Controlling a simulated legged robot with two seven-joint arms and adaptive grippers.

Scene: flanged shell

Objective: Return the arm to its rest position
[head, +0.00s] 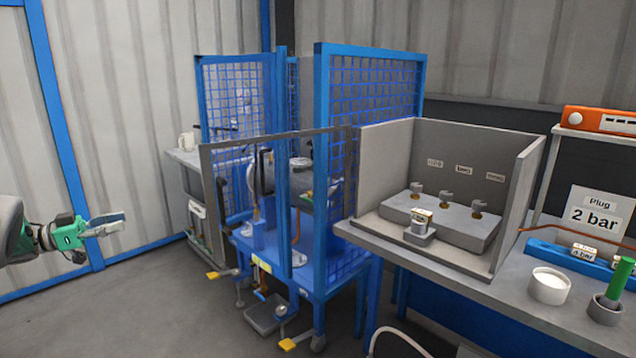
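My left arm comes in from the left edge, with a grey link and green wrist parts. My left gripper (119,221) points to the right over the open floor, apart from the blue cage and the bench. Its grey fingers are seen nearly edge-on and lie close to each other in the picture; whether they are open or shut is unclear. I see nothing held between them. My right gripper is out of view.
A blue mesh cage (318,190) stands in the middle on wheels, with yellow pedals (295,342) low down. On the right, a grey bench (520,300) bears a three-sided enclosure (385,165), a white cup (549,285) and a "2 bar" sign (597,213). Floor (130,310) at left is clear.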

